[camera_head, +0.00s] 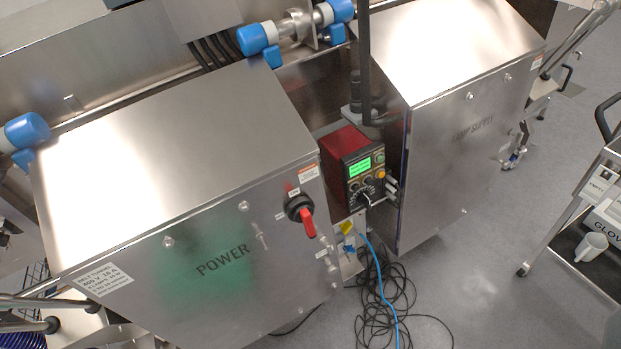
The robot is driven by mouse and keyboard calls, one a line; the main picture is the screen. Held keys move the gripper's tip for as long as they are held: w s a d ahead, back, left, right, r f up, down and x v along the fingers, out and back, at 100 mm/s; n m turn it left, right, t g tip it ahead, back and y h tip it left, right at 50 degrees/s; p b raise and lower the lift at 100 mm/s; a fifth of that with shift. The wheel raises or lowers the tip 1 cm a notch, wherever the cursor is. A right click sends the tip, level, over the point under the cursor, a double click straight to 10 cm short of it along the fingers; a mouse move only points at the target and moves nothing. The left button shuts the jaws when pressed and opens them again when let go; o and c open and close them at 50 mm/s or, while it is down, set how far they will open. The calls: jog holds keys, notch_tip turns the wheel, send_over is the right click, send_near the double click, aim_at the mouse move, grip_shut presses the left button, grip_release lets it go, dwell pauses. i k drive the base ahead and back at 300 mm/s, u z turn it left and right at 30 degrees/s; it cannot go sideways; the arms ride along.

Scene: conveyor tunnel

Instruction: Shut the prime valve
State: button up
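No part labelled as the prime valve can be picked out in this view. A red rotary handle (307,222) on a black base sits on the right part of the POWER cabinet's front; its grip points down. A red control box (348,170) with a lit green display, knobs and small buttons stands between the two steel cabinets. Small fittings (392,186) stick out at its right side, too small to read. My gripper is not in view.
The steel POWER cabinet (190,270) fills the left, and a second steel cabinet (455,150) stands right of centre. Black and blue cables (385,305) lie coiled on the floor. A trolley with a white mug (591,246) stands at the right.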

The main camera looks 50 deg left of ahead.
aim_at(347, 226)
jog(key=u, duration=0.25)
jog(key=i, duration=0.1)
jog(key=u, duration=2.55)
jog(key=k, duration=0.85)
jog(key=z, duration=1.2)
jog(key=i, duration=0.5)
jog(key=z, duration=0.2)
